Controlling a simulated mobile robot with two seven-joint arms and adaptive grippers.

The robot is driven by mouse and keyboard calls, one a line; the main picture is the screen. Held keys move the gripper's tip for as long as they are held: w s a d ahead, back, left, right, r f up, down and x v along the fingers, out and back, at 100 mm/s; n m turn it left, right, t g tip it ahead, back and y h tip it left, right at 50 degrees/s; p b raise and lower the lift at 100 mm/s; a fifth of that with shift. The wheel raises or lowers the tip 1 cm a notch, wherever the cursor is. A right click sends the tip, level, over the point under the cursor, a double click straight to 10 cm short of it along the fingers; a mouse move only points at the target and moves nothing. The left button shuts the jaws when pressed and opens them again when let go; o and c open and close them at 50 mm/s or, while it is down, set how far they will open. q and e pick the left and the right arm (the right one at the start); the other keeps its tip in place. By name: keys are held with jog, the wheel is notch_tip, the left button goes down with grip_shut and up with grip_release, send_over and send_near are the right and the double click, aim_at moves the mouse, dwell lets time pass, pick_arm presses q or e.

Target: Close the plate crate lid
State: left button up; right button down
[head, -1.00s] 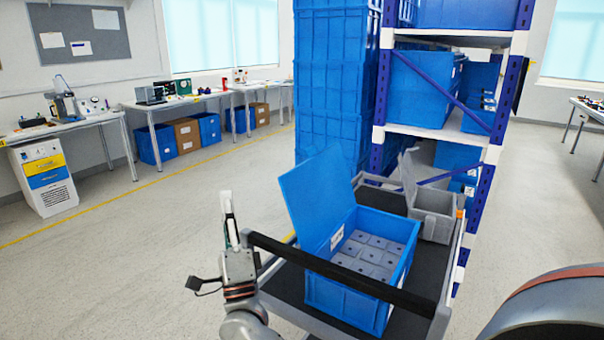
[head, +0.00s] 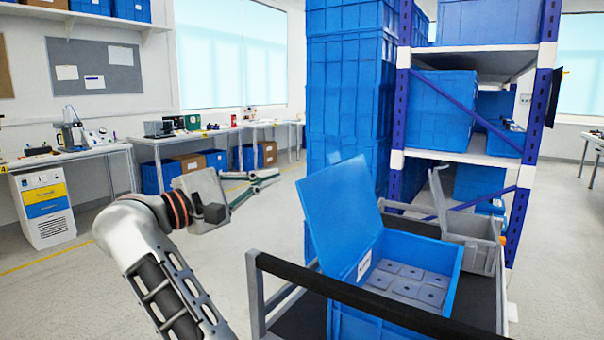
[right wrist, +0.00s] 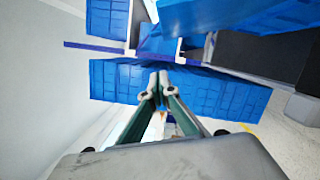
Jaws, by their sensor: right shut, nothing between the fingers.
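The plate crate (head: 425,252) is a blue box on a cart, with grey plates or inserts (head: 405,285) inside. Its blue lid (head: 342,205) stands open, tilted up on the crate's left side. My right gripper (head: 277,177) is to the left of the lid, near the height of its upper part, pointing right. Its fingers are shut and empty, apart from the lid in the head view. The shut fingertips also show in the right wrist view (right wrist: 160,84), with blue surfaces beyond. My left gripper is not in view.
The cart has a black bar (head: 350,292) along its near side. A grey box (head: 470,240) with a raised lid stands behind the crate. A tall stack of blue crates (head: 350,90) and a shelf rack (head: 480,150) rise behind. Open floor lies left.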

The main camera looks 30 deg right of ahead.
pick_arm(q)
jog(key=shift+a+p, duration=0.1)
jog(key=shift+p, duration=0.25)
pick_arm(e)
jog(key=s+d+r, duration=0.2)
jog(key=d, duration=0.9)
jog(key=shift+r, duration=0.15)
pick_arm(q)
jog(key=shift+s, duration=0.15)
pick_arm(e)
jog(key=shift+d, duration=0.1)
